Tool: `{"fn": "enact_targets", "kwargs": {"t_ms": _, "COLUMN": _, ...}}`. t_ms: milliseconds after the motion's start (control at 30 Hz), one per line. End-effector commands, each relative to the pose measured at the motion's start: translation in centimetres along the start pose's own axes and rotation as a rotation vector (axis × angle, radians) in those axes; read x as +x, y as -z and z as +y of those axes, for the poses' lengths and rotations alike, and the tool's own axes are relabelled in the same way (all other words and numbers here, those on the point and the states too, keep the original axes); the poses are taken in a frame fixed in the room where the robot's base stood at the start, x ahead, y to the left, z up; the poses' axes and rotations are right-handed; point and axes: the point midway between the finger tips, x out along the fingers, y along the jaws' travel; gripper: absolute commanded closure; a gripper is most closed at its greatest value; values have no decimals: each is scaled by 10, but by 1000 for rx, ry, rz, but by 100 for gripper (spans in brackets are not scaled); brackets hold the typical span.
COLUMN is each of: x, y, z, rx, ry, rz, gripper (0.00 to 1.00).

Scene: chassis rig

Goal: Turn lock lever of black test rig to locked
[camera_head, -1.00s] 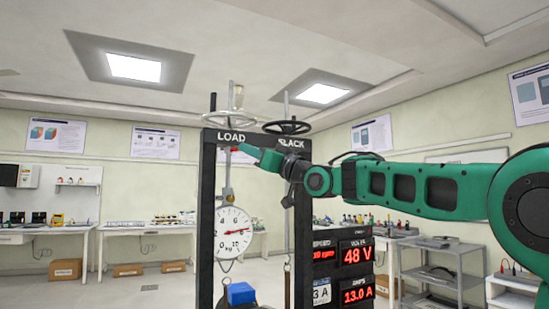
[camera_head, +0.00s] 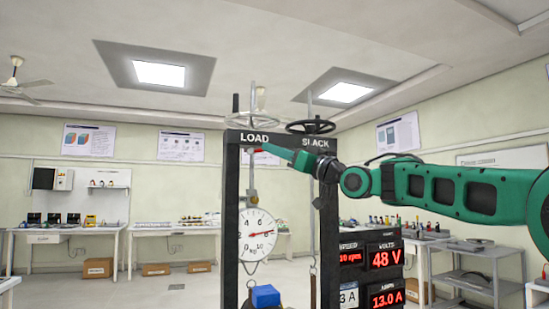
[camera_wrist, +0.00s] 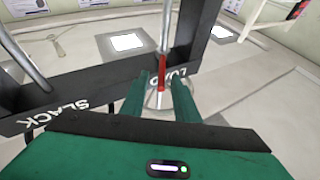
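The black test rig (camera_head: 231,200) is an upright frame whose top beam reads LOAD and SLACK. A red lever (camera_wrist: 163,68) shows by the LOAD lettering in the wrist view, with a round metal piece (camera_wrist: 157,99) at its near end. My gripper (camera_wrist: 161,78) has its two green fingers apart, one on each side of the lever; I cannot tell whether either touches it. In the head view my gripper (camera_head: 268,148) is at the beam just under LOAD, and only a bit of red (camera_head: 256,151) shows by its tip. Lock markings cannot be read.
Handwheels (camera_head: 311,126) stand above the beam. A dial scale (camera_head: 257,234) and a blue block (camera_head: 265,295) hang inside the frame. Red-digit meters (camera_head: 385,258) are at the right post. Benches (camera_head: 175,229) line the back wall, with open floor before them.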

Motion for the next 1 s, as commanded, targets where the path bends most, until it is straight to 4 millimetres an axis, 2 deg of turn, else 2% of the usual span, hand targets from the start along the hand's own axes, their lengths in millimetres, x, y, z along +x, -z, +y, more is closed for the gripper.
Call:
{"fn": "enact_targets", "kwargs": {"t_ms": 367, "x": -6, "y": -1, "z": 0, "rx": 0, "ry": 0, "rz": -2, "gripper": 72}}
{"fn": "enact_targets", "kwargs": {"t_ms": 467, "x": -20, "y": 0, "z": 0, "rx": -1, "ry": -1, "rz": -2, "gripper": 72}}
{"fn": "enact_targets", "kwargs": {"t_ms": 800, "x": -82, "y": -1, "z": -1, "rx": 1, "ry": -1, "rz": -2, "gripper": 72}}
{"fn": "enact_targets", "kwargs": {"t_ms": 1000, "x": -103, "y": -2, "z": -1, "rx": 1, "ry": 1, "rz": -2, "gripper": 72}}
